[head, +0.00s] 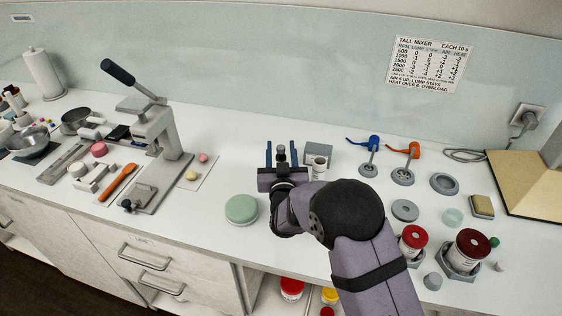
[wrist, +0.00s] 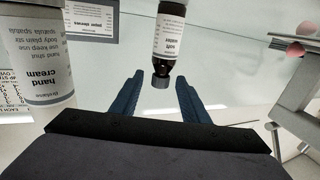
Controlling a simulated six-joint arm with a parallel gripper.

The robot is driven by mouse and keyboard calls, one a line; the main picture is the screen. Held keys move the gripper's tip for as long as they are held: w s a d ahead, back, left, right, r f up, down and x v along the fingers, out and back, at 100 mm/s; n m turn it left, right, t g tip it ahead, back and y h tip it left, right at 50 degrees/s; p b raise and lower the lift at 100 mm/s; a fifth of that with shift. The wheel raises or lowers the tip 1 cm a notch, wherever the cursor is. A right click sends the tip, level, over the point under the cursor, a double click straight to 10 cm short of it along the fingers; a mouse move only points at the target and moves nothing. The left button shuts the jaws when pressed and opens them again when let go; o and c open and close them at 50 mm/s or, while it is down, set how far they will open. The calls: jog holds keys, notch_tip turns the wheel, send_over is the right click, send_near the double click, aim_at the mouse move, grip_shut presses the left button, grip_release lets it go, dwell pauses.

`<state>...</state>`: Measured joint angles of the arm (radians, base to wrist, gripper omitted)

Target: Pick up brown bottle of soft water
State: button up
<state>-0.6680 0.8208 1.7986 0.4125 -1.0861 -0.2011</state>
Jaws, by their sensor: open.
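The brown bottle (wrist: 170,38) has a white label reading soft water and a dark cap (wrist: 160,81). In the wrist view it appears upside down at the top middle, its cap pointing between my two blue fingers. In the head view a small dark shape, likely this bottle (head: 281,154), shows between the fingers; most of it is hidden behind my gripper. My gripper (head: 281,152) is open, its fingers apart on either side of the bottle's line; they also show in the wrist view (wrist: 160,77). I see no contact with the bottle.
A white hand cream jar (wrist: 38,70) stands close beside my gripper, with a grey paper sleeves box (head: 319,154) behind. A green round lid (head: 241,209) lies at front left. A lever press (head: 155,130) stands left; blue (head: 369,160) and orange (head: 404,165) stands are right.

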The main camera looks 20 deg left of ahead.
jog(key=shift+p+x, duration=0.75)
jog(key=shift+x, duration=1.7)
grip_shut()
